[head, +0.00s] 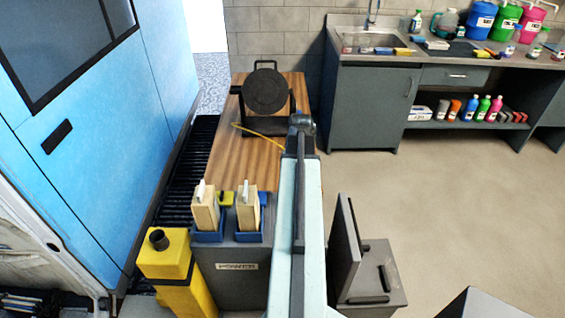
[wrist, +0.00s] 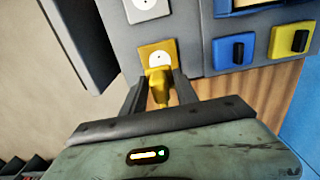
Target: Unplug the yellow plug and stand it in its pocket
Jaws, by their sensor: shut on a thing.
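In the wrist view my gripper (wrist: 158,92) is shut on the yellow plug (wrist: 158,87), with a dark finger on either side. The plug's front end is at the lower edge of a yellow-framed socket (wrist: 145,49) with a white round face. I cannot tell whether it is seated or just clear. The yellow pocket also shows in the head view (head: 227,198). There, my arm hides the gripper and the plug.
A grey block (head: 240,285) carries two blue trays (head: 208,237) with cream pieces. A yellow post (head: 180,275) stands left of it. Behind are a wooden bench (head: 215,160) and a round black part (head: 266,92). The floor (head: 440,210) at right is mostly clear.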

